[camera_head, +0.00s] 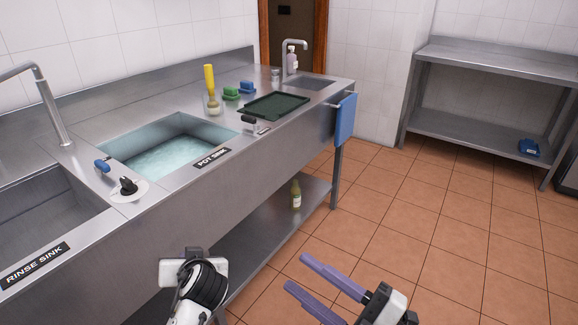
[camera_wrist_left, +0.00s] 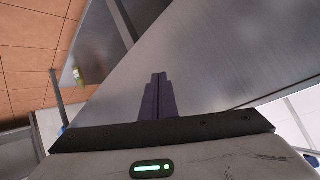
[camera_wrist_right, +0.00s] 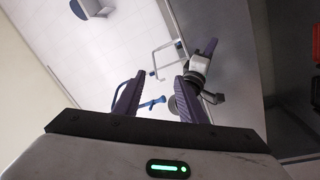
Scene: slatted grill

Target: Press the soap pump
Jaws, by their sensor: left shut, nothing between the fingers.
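The soap pump bottle (camera_head: 292,57), pale with a dark pump top, stands at the far end of the counter beside the small sink's faucet. It is small in the head view and does not show clearly in either wrist view. My left gripper (camera_wrist_left: 158,78) is shut and empty in front of the steel counter. In the head view its wrist is at the bottom, and its fingers are hidden. My right gripper (camera_head: 295,270) is open and empty over the tiled floor. Both grippers are far from the bottle.
The steel counter holds the water-filled pot sink (camera_head: 165,150), the rinse sink (camera_head: 40,215), a dark green tray (camera_head: 273,105) and a yellow-handled brush (camera_head: 210,85). A blue cloth (camera_head: 346,118) hangs at its end. A green bottle (camera_head: 296,194) stands on the lower shelf. The floor at right is clear.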

